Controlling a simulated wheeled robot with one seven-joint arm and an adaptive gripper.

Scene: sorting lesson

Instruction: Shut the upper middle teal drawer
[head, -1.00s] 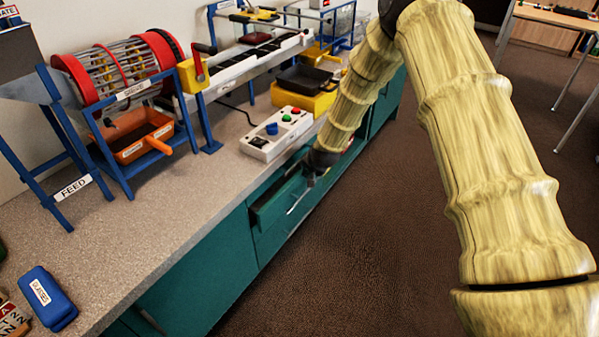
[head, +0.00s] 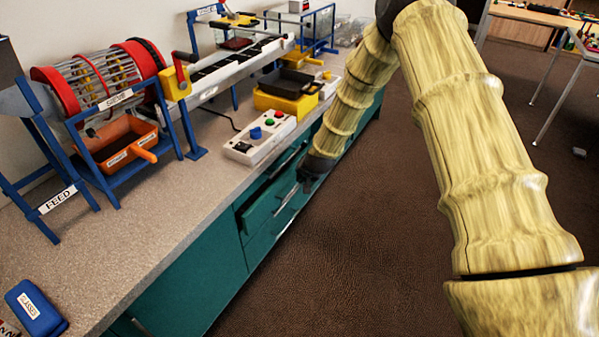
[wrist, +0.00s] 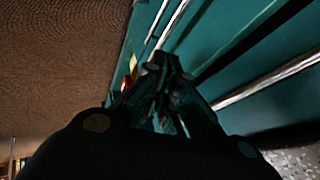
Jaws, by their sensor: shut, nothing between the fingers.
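The upper middle teal drawer (head: 258,210) stands partly open under the worktop in the head view, its dark inside showing as a narrow gap. My gripper (head: 301,187) is shut and empty, at the drawer's front near its pale bar handle. In the wrist view my gripper's fingertips (wrist: 168,64) are together in front of teal drawer fronts (wrist: 222,45) with long metal handles. The view is dark there, and I cannot tell whether the fingertips touch the drawer. My wrist hides part of the drawer's far end.
The speckled worktop (head: 150,225) carries a sieve drum (head: 105,75), an orange tray (head: 122,147), a control box with buttons (head: 262,138) and a yellow block with a black pan (head: 290,95). A blue glasses case (head: 36,309) lies near left. Brown carpet (head: 370,240) is clear beside the cabinets.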

